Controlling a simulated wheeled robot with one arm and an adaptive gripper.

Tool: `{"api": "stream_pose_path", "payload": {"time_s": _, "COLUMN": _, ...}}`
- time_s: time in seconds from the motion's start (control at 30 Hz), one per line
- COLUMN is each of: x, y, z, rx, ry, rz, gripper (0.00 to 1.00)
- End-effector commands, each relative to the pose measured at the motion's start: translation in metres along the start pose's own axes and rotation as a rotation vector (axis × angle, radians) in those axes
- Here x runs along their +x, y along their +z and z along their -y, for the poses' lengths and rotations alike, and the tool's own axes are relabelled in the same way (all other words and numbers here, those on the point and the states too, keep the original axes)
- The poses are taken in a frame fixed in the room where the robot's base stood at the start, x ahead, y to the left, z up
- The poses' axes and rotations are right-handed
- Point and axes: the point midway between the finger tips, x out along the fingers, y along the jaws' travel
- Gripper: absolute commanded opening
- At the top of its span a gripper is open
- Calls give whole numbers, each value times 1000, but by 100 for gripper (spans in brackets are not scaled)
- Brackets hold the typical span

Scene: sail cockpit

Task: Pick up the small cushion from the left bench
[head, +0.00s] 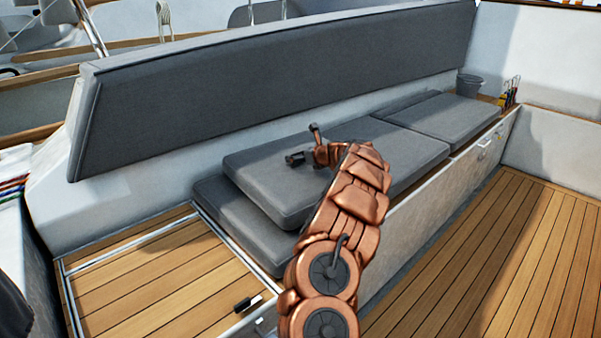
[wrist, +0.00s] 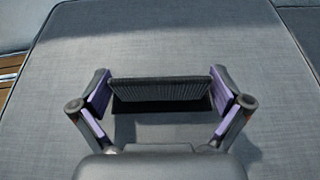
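A grey cushion (head: 262,172) lies slightly askew on top of the grey bench cushions at the near end of the bench. My gripper (head: 304,145) is over its upper face in the head view. In the wrist view the grey cushion top (wrist: 200,45) fills most of the picture. My gripper (wrist: 160,98) is open there, its purple-padded fingers well apart. A dark ribbed strip (wrist: 160,90) stands between the fingers with a shadow below it; it looks like a strap on the cushion. I see no finger closed on it.
A lower bench cushion (head: 238,228) shows under it, and another cushion (head: 437,115) lies farther along. A long grey backrest (head: 280,75) rises behind. The wooden floor (head: 500,260) at right is clear.

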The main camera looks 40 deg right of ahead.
Motion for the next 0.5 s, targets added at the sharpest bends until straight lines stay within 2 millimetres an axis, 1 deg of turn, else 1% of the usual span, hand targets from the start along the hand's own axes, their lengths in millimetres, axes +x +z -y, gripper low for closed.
{"api": "stream_pose_path", "payload": {"time_s": 0.03, "x": 0, "y": 0, "z": 0, "rx": 0, "ry": 0, "rz": 0, "gripper": 94}}
{"api": "stream_pose_path", "payload": {"time_s": 0.07, "x": 0, "y": 0, "z": 0, "rx": 0, "ry": 0, "rz": 0, "gripper": 91}}
{"api": "stream_pose_path", "payload": {"time_s": 0.5, "x": 0, "y": 0, "z": 0, "rx": -1, "ry": 0, "rz": 0, "gripper": 45}}
